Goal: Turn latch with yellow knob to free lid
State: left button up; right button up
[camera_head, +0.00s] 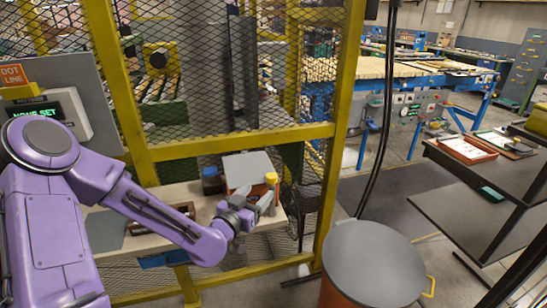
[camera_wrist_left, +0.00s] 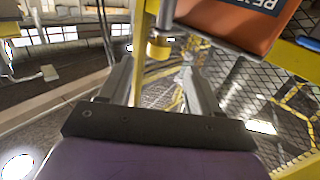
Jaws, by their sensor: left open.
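An orange box with a grey lid (camera_head: 247,167) stands on the bench (camera_head: 203,194) by the yellow-framed mesh. The yellow knob (camera_head: 271,178) is at the box's right front corner. In the left wrist view the knob (camera_wrist_left: 159,48) sits on the end of a grey post, beside the orange box wall (camera_wrist_left: 235,22) with pale lettering. My left gripper (camera_head: 257,208) is close to this corner. Its fingers are open, and in the wrist view the knob appears just beyond and between the fingertips (camera_wrist_left: 157,68); I see no contact. My right gripper is not in view.
A small dark blue item (camera_head: 212,181) stands left of the box, and a brown tray (camera_head: 176,214) lies farther left, partly behind my arm. A yellow mesh fence (camera_head: 235,141) rises behind. A grey-topped drum (camera_head: 374,262) stands to the right, with a hanging black cable near it.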

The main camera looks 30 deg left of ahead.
aim_at(270, 178)
pick_arm(q)
jog(key=w+p, duration=0.1)
jog(key=w, duration=0.9)
jog(key=shift+w+a+r+p, duration=0.3)
jog(key=shift+w+a+r, duration=0.1)
jog(key=shift+r, duration=0.05)
jog(key=c, duration=1)
